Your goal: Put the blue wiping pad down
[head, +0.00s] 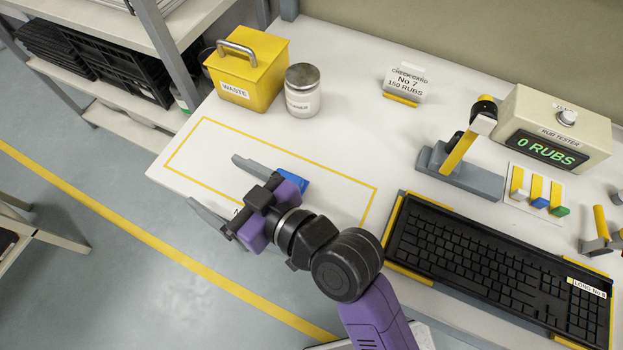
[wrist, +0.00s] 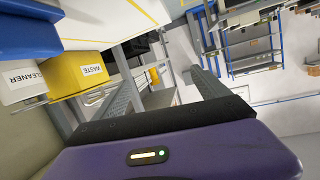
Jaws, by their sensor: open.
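A blue wiping pad (head: 293,180) shows in the head view at the yellow-outlined area of the white table, partly hidden by my gripper. A blue block, seemingly this pad, is cut off at the upper left of the wrist view (wrist: 28,28). My gripper (head: 213,180) is open, its two grey fingers spread apart and pointing left. Nothing shows between its fingertips. The pad is beside the upper finger, not between the fingertips. I cannot tell whether the pad touches the gripper or rests flat on the table.
A yellow waste bin (head: 245,75) and a cleaner jar (head: 302,90) stand behind the outlined area (head: 200,150). A black keyboard (head: 490,265), a rub tester (head: 555,125) and a rack of coloured pieces (head: 538,190) are to the right. The table's front edge runs below my gripper.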

